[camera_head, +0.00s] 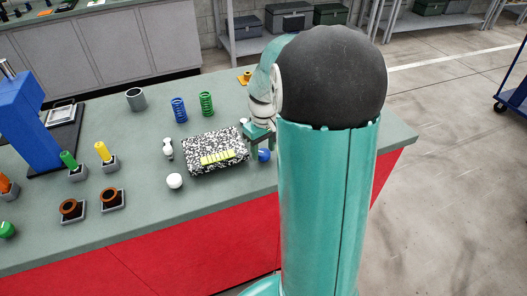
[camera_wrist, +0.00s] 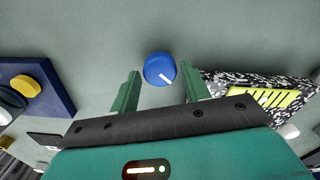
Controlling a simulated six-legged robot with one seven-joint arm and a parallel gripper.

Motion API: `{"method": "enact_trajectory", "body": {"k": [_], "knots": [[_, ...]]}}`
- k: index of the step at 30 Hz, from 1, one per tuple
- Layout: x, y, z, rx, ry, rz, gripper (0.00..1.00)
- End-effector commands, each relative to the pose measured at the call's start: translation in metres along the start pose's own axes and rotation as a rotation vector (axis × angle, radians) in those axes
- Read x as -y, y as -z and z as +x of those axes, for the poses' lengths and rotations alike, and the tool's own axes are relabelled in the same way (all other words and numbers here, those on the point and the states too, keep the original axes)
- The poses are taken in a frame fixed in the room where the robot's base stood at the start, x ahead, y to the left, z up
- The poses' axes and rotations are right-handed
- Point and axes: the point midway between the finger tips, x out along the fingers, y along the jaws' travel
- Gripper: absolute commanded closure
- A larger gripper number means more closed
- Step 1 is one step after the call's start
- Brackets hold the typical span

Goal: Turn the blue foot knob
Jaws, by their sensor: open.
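The blue foot knob (camera_wrist: 160,70) is round with a white pointer line, which slants toward the lower right in the wrist view. In the head view the knob (camera_head: 264,155) is at the right side of a black-and-white speckled plate (camera_head: 195,166), partly hidden by my gripper. My gripper (camera_wrist: 159,77) is open, with its green fingers to the left and right of the knob in the wrist view. Gaps show between the knob and both fingers. The plate (camera_wrist: 238,83) lies close to the right finger there. It bears a yellow-green striped piece (camera_head: 217,157).
White round knobs (camera_head: 174,181) and (camera_head: 168,149) are near the plate's left side. Blue (camera_head: 179,110) and green (camera_head: 206,104) springs and a grey ring (camera_head: 135,99) stand behind it. A blue press (camera_head: 30,125) and several small holders are at left. The bench right of my arm is clear.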

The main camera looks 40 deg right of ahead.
Motion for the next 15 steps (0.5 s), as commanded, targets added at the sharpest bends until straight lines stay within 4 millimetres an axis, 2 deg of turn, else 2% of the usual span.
{"method": "enact_trajectory", "body": {"k": [9, 15], "knots": [[-0.001, 0.000, -0.071, -0.005, -0.003, 0.000, 0.53], [0.000, 0.001, -0.106, -0.004, -0.002, 0.000, 0.53]]}}
